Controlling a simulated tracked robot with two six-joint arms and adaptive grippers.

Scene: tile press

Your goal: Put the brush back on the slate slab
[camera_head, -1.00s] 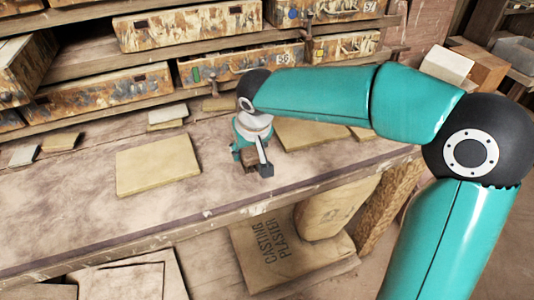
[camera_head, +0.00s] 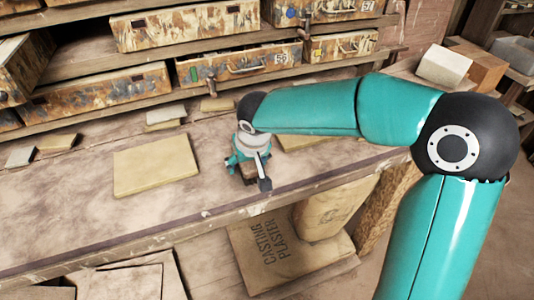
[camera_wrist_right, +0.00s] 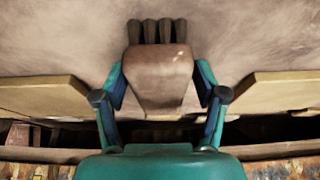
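My right gripper (camera_head: 246,168) is above the bench between two flat tan slabs. In the right wrist view its two fingers (camera_wrist_right: 161,82) are on both sides of a brown wooden block with dark tufts at one end, which looks like the brush (camera_wrist_right: 160,72); the fingers appear closed against its sides. In the head view the brush is mostly hidden by the gripper. One slab (camera_head: 155,163) lies left of the gripper. The other slab (camera_head: 298,143) is partly hidden behind my right arm. I cannot tell which is slate. My left gripper is not in view.
A plaster bag (camera_head: 275,250) is below the front edge.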

